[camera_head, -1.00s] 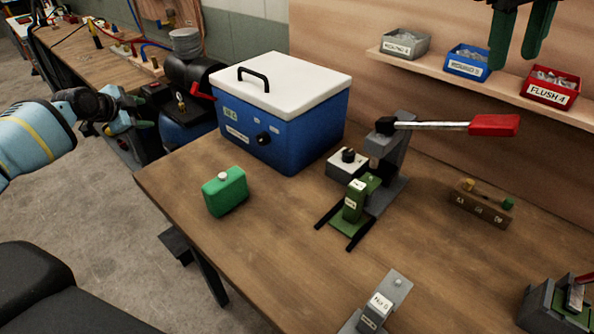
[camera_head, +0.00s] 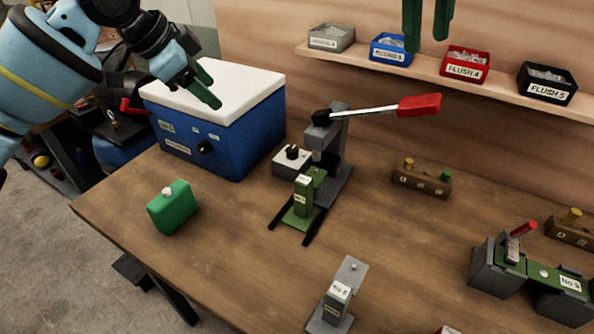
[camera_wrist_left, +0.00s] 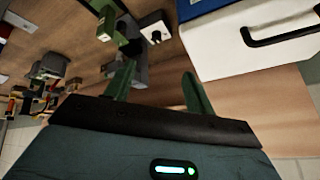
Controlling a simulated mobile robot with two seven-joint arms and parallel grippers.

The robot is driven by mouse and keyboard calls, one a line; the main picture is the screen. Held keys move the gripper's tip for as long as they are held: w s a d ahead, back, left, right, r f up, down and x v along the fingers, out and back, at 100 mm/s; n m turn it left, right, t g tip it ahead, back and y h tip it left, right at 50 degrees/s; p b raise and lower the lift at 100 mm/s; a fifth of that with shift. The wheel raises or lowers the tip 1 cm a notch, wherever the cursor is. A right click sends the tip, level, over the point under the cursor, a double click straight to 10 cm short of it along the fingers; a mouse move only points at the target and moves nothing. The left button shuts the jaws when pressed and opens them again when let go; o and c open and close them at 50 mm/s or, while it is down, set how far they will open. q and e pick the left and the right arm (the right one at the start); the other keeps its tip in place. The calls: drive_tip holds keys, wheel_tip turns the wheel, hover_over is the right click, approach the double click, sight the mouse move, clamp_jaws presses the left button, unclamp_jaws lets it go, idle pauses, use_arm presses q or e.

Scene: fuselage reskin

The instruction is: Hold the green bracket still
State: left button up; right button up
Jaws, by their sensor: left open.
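The green bracket (camera_head: 302,198), an L-shaped piece with a white label, stands upright at the foot of a grey lever press (camera_head: 338,165) with a red handle. My left gripper (camera_head: 212,92) is in the air over the white-lidded blue box, up and left of the bracket and apart from it. In the left wrist view its fingers (camera_wrist_left: 158,88) are spread with nothing between them. My right gripper (camera_head: 428,22) hangs at the top edge in front of the shelf, its two green fingers apart and empty.
The blue box (camera_head: 225,145) stands at the back left. A green canister (camera_head: 172,208) sits near the left table edge. A grey labelled stand (camera_head: 338,295) is in front and a clamp fixture (camera_head: 535,278) at right. Labelled bins (camera_head: 465,65) line the shelf.

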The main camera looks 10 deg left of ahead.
use_arm(q)
drive_tip(key=s+d+f+n+y, duration=0.1)
drive_tip(key=d+f+n+y, duration=0.15)
drive_tip(key=d+f, duration=0.65)
drive_tip(key=n, duration=0.6)
hover_over(304, 189)
drive_tip(key=a, duration=0.1)
drive_tip(key=shift+m+g, duration=0.25)
drive_tip(key=shift+g, duration=0.15)
drive_tip(key=f, duration=0.5)
drive_tip(key=shift+s+a+f, duration=0.15)
drive_tip(key=shift+s+f, duration=0.05)
drive_tip(key=shift+s, duration=0.2)
drive_tip(key=shift+x, duration=3.9)
drive_tip(key=shift+a, duration=0.1)
drive_tip(key=shift+c, duration=0.3)
